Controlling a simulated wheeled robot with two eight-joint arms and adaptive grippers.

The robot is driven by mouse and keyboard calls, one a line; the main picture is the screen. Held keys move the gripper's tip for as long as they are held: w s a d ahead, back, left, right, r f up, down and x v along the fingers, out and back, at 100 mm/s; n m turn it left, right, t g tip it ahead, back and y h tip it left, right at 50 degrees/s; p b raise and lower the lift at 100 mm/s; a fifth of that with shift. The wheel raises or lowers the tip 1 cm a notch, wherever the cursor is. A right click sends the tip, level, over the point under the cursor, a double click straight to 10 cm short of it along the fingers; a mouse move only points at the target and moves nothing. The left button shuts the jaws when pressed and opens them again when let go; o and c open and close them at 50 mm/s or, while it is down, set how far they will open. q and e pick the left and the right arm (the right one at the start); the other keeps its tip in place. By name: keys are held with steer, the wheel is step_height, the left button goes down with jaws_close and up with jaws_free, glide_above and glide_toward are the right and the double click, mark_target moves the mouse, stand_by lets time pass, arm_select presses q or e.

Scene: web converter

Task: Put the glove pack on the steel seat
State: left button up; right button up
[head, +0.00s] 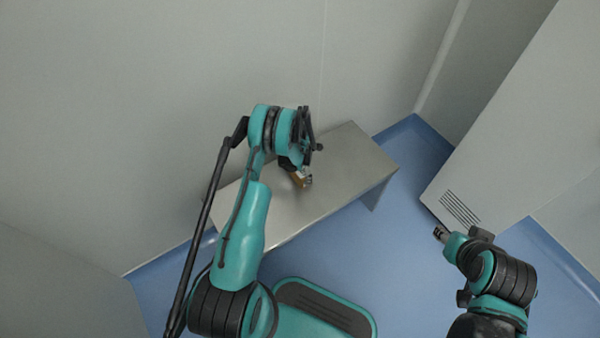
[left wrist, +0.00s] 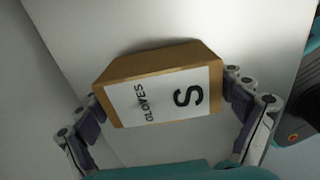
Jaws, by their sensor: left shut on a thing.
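The glove pack (head: 299,181) is a small brown cardboard box. In the left wrist view the glove pack (left wrist: 165,88) shows a white label reading GLOVES and S. My left gripper (left wrist: 168,108) is shut on it, with one finger at each end of the box. In the head view my left gripper (head: 303,176) is over the steel seat (head: 345,180), a plain grey metal bench along the wall. I cannot tell whether the box touches the seat. My right gripper (head: 440,233) is at the right, above the floor and away from the seat; its jaw state is unclear.
A pale wall (head: 370,60) runs behind the seat. A light cabinet with a vent grille (head: 459,209) stands at the right. The seat top looks bare on both sides of the pack. Blue floor (head: 350,245) lies open in front of the seat.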

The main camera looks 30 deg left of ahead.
arm_select(q)
steer(key=o, duration=0.8)
steer(key=shift+f, duration=0.15)
steer(key=shift+o, duration=0.2)
step_height(320, 180, up, 12)
steer(key=p, duration=0.5)
steer(key=s+d+r+m+t, duration=0.25)
steer(key=r+m, duration=0.45)
steer(key=r, duration=0.7)
steer(key=s+d+r+m+t, duration=0.1)
steer(key=s+d+r+m, duration=0.4)
steer(key=r, duration=0.8)
steer(key=s+d+r+m+t, duration=0.2)
steer(key=s+r+m, duration=0.2)
steer(key=s+m, duration=0.4)
steer(key=s+d+r+m+t, duration=0.1)
steer(key=s+d+r+m, duration=0.2)
steer(key=s+m, duration=0.6)
steer(key=shift+d+r+m+t, duration=0.35)
steer(key=shift+r+m, duration=0.15)
steer(key=shift+r, duration=0.35)
